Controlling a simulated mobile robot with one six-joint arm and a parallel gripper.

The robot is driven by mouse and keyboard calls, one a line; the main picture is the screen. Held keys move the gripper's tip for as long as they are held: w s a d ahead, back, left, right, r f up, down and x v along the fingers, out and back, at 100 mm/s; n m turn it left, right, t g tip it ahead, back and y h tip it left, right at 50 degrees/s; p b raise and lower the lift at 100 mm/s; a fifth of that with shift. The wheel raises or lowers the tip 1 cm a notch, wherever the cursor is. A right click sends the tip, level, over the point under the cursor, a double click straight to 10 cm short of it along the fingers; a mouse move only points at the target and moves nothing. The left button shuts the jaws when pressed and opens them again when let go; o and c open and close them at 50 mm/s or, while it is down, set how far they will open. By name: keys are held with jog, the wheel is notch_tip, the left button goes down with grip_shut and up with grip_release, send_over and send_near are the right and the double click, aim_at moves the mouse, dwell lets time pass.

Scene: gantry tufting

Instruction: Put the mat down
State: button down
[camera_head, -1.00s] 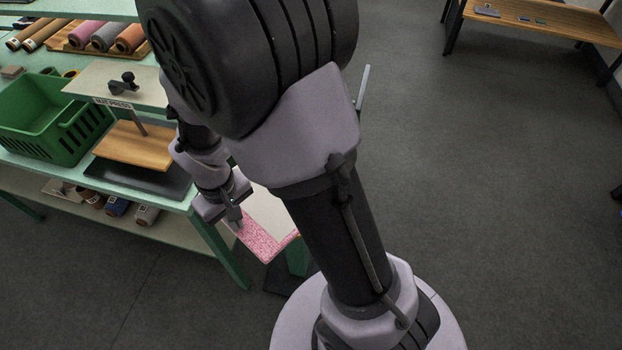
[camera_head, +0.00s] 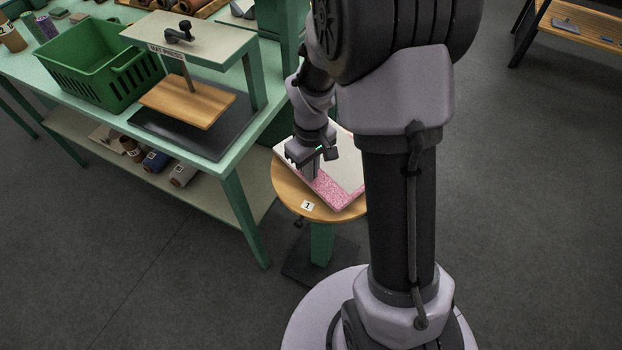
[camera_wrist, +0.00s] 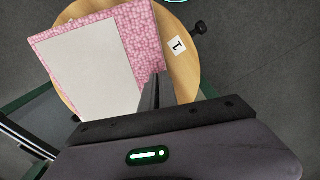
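The mat (camera_head: 335,189) is a flat rectangle with a pink speckled border and a pale blank panel. It lies level over the round wooden top of a stand (camera_head: 290,193) marked 1. In the wrist view the mat (camera_wrist: 128,48) covers much of the round top (camera_wrist: 180,75), with its pink edge towards my gripper. My gripper (camera_head: 313,174) is at the pink border and looks shut on it. In the wrist view a dark finger (camera_wrist: 153,95) lies over the mat's edge; the other finger is hidden. I cannot tell whether the mat touches the top.
A green bench with a green basket (camera_head: 100,85) and a mat press (camera_head: 190,100) stands to the left. Its near leg (camera_head: 245,215) is close to the stand. The stand has a side knob and a dark base (camera_head: 300,268). Open floor lies to the right.

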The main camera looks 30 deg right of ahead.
jog(key=shift+f+b, duration=0.45)
jog(key=shift+f, duration=1.1)
jog(key=c, duration=1.6)
grip_release()
jog(key=shift+c, duration=0.2)
jog(key=s+a+r+m+t+p, duration=0.1)
jog(key=s+a+r+p, duration=0.15)
jog(key=r, duration=0.85)
jog(key=s+a+r+m+t+p, duration=0.1)
jog(key=s+a+r+m+p, duration=0.15)
jog(key=r, duration=0.85)
jog(key=s+a+r+m+t+y, duration=0.2)
jog(key=s+a+r, duration=0.4)
jog(key=s, duration=0.5)
jog(key=shift+r+m+t+p, duration=0.3)
jog(key=shift+r+m+t, duration=0.15)
jog(key=shift+m+t, duration=0.5)
jog(key=shift+s, duration=0.1)
